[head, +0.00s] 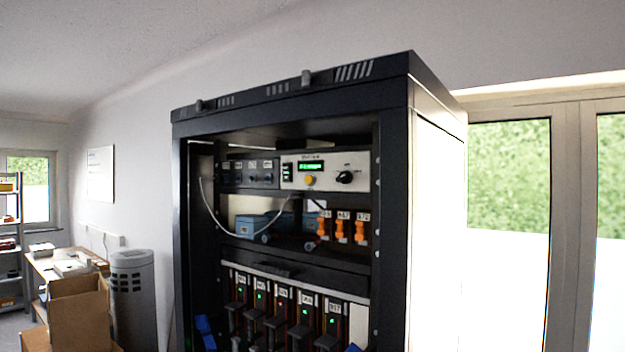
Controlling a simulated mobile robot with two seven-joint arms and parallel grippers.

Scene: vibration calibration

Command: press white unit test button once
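The white unit (329,171) sits in the upper right of the open black rack. It has a small lit green display (311,166), a round orange-yellow button (310,181) below the display, and a black knob (345,177) to the right. Its labels are too small to read surely. Nothing covers the button. I cannot make out either of my grippers for certain. Blue pieces (205,331) show low at the rack's left side, and another shows at the bottom edge; I cannot tell what they are.
The black rack (393,200) frames the unit. A dark module (250,173) is left of it. Orange switches (342,230) and a blue box (250,225) sit below, with several green-lit modules (282,312) lower. A pale cable (222,226) hangs at the left. A cardboard box (78,312) stands left.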

